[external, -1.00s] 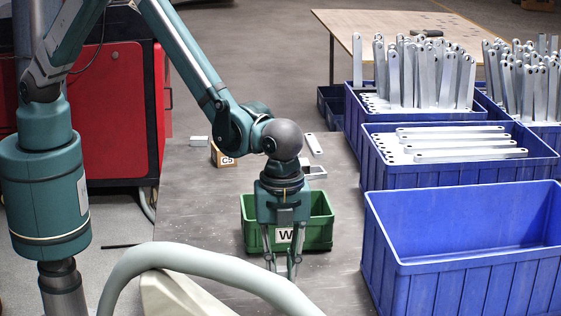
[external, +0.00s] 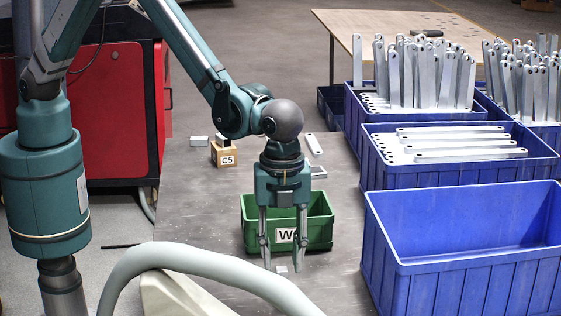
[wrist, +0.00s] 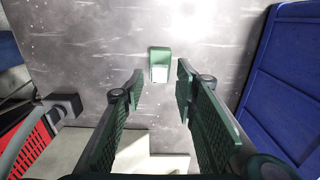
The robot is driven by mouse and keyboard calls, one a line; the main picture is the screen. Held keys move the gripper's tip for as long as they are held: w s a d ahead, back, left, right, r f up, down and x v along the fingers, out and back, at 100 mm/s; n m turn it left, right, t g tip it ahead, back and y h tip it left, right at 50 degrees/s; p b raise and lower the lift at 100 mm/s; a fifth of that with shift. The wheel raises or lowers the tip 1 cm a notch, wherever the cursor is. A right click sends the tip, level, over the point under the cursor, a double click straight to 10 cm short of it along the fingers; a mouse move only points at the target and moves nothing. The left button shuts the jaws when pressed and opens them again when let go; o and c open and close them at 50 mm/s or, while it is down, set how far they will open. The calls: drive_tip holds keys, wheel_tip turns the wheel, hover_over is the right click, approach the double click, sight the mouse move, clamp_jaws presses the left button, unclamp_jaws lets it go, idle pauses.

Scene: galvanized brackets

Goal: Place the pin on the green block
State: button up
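A small green block (wrist: 160,55) with a pale patch at its near end shows in the wrist view, beyond and between my fingertips. I cannot tell whether the patch is a label or a separate piece. My gripper (external: 281,268) points down, open, with a clear gap between its fingers; in the wrist view its fingers (wrist: 160,80) hold nothing. In the external view a small pale piece (external: 281,269) shows on the grey surface between the fingertips. I cannot identify the pin for certain in either view.
A green bin (external: 317,236) stands just behind my gripper. An empty blue bin (external: 400,280) is at the right, with bins of brackets beyond. A C5 wooden block (external: 224,158) and loose metal pieces (external: 314,144) lie farther back. A pale hose (external: 180,256) crosses the front.

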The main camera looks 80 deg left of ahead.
sight(282, 276)
wheel_tip(282, 276, up, 8)
drive_tip(key=p, duration=0.1)
drive_tip(key=shift+r, duration=0.15)
idle(0.9)
drive_tip(key=s+a+r+n+t, duration=0.1)
drive_tip(key=a+r+n, duration=0.2)
drive_tip(key=a+r, duration=0.65)
drive_tip(key=s+a+r+n+t+h, duration=0.15)
drive_tip(key=a+r, duration=0.35)
drive_tip(key=a, duration=0.9)
drive_tip(key=a+r+n+t, duration=0.1)
drive_tip(key=a+r+n, duration=0.3)
drive_tip(key=a+r, duration=0.55)
drive_tip(key=s+a+r+n+t, duration=0.1)
drive_tip(key=s+a+n, duration=0.1)
drive_tip(key=s+a, duration=0.5)
drive_tip(key=s+a+r+n+t, duration=0.1)
drive_tip(key=s+a+n, duration=0.25)
drive_tip(key=a, duration=0.75)
drive_tip(key=s+a+f+n+t+y, duration=0.1)
drive_tip(key=s+a+f+n, duration=0.2)
drive_tip(key=s+a, duration=0.8)
drive_tip(key=shift+s+f+n+t, duration=0.35)
drive_tip(key=shift+f+n, duration=0.05)
drive_tip(key=shift+n, duration=0.1)
